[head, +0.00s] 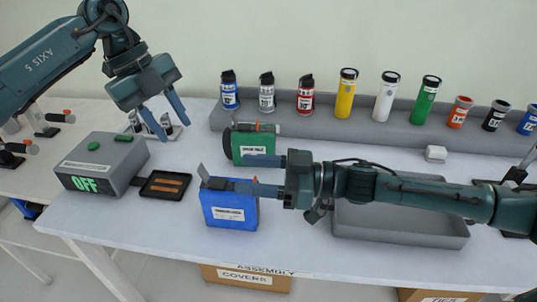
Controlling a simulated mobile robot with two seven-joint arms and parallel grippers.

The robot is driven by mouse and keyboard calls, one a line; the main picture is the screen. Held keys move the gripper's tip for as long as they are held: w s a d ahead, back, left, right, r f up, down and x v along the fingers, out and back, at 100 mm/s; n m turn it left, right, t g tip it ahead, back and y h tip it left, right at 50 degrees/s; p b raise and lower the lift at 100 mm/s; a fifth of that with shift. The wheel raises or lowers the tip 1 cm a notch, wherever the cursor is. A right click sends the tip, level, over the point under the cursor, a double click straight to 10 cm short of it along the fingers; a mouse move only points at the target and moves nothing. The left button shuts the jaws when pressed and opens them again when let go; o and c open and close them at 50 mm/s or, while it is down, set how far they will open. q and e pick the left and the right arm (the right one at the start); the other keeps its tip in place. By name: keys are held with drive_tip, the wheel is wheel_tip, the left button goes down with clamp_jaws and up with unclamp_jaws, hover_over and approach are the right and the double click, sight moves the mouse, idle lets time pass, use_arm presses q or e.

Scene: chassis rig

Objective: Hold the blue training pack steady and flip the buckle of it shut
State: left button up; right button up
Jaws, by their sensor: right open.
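The blue training pack (230,218) stands upright near the front of the table, with a white label on its front. A grey buckle lever (203,171) sticks up, tilted, at the left end of its top. My right gripper (254,174) reaches in from the right with open fingers pointing left. Its nearer finger is at the right part of the pack's top; whether it touches cannot be told.
A green pack (256,146) stands just behind. Left are a grey box reading OFF (101,166) and a small black tray (165,186). A grey tray (400,232) lies under my right arm. Cans and bottles line a rear shelf (330,117).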

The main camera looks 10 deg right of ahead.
drive_tip(key=w+d+r, duration=0.1)
drive_tip(key=w+d, duration=0.1)
approach(233, 187)
drive_tip(key=a+r, duration=0.1)
drive_tip(key=a, duration=0.2)
drive_tip(key=x, duration=0.5)
drive_tip(key=shift+w+a+r, duration=0.1)
drive_tip(key=shift+w+a, duration=0.05)
drive_tip(key=shift+w, duration=0.3)
drive_tip(key=shift+x, duration=0.85)
drive_tip(key=shift+c, duration=0.6)
clamp_jaws()
